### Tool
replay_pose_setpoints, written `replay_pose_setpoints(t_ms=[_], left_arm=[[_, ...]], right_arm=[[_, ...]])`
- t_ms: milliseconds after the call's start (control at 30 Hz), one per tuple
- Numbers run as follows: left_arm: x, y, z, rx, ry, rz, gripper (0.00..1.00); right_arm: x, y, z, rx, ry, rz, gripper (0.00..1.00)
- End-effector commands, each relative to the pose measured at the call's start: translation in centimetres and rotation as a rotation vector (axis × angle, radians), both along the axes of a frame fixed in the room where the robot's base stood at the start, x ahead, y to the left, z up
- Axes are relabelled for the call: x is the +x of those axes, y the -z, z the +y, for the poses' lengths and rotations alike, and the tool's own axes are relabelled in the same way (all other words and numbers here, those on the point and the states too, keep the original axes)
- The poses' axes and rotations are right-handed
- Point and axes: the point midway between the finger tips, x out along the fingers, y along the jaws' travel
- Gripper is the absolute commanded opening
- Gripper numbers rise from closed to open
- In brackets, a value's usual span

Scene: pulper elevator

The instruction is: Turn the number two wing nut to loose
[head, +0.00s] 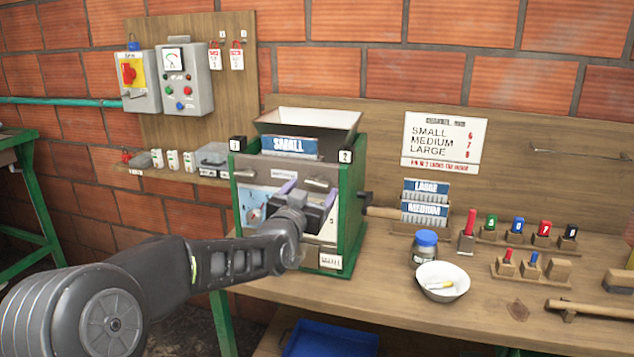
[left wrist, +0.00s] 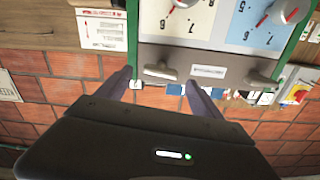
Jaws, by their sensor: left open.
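The number two wing nut (head: 318,182) is a grey metal bar-shaped nut on the upper right front of the green pulper (head: 352,215), below the black "2" tag (head: 346,156). It lies roughly level across. My left gripper (head: 309,192) is open in front of it, fingers pointing at the machine. In the left wrist view, which is upside down, the nut (left wrist: 160,72) appears between the fingertips (left wrist: 158,80) of my left gripper. I cannot tell whether they touch it. The number one wing nut (head: 245,173) is to the left. My right gripper is not in view.
My left arm hides part of the pulper's dials. A "SMALL" plate (head: 289,146) stands at the hopper (head: 305,122). Right of the pulper are a jar (head: 425,250), a white bowl (head: 442,281) and peg blocks on the wooden bench (head: 380,265). A control box (head: 184,82) hangs at the back left.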

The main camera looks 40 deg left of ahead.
Motion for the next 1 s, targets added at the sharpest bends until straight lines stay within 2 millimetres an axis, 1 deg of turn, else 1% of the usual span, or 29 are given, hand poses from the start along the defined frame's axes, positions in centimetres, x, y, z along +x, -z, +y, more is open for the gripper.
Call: replay_pose_setpoints(t_ms=[33,100,200,300,400,633,1000], left_arm=[[0.9,-0.1,0.3,0.002,0.0,0.003,0.76],[1.9,-0.1,0.7,0.001,0.0,0.003,0.76],[3.1,-0.1,1.1,0.001,0.0,0.003,0.76],[3.9,-0.1,1.4,0.002,-0.001,0.001,0.76],[4.2,0.0,1.5,0.001,-0.001,0.001,0.76],[4.2,0.0,1.5,0.001,-0.001,0.001,0.76],[4.2,0.0,1.5,0.001,0.0,0.001,0.46]], right_arm=[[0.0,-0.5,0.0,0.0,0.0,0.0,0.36],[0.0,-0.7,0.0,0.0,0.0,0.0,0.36],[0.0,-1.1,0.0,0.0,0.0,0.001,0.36],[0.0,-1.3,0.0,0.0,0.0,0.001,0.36],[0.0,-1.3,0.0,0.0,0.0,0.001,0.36],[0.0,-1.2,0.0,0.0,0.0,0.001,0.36],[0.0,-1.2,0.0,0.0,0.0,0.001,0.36]])
